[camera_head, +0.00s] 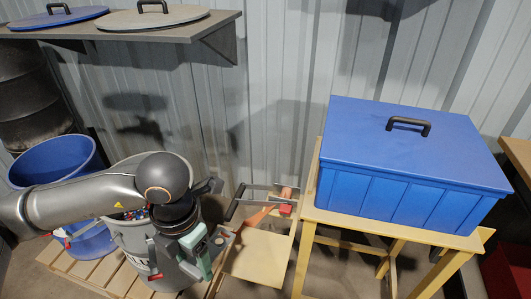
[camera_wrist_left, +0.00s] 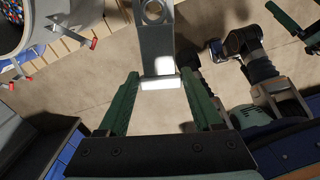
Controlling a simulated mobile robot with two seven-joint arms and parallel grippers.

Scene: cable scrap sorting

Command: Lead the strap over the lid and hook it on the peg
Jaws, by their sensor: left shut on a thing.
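The blue box (camera_head: 395,194) stands upright on a yellow stand at the right in the head view, with a flat blue lid (camera_head: 365,125) and black handle. My left gripper (camera_head: 190,255) is low in front of the grey bin, left of the stand. In the left wrist view its green fingers (camera_wrist_left: 160,84) are shut on a grey flat piece with a round hole, which looks like the strap (camera_wrist_left: 158,40). I cannot make out the strap or a peg clearly in the head view. Green finger-like parts at the wrist view's upper right look like my right gripper (camera_wrist_left: 301,28).
A grey bin (camera_head: 128,238) and a blue bin (camera_head: 85,180) stand on a slatted pallet at the left. A wall shelf (camera_head: 190,32) holds two round lids.

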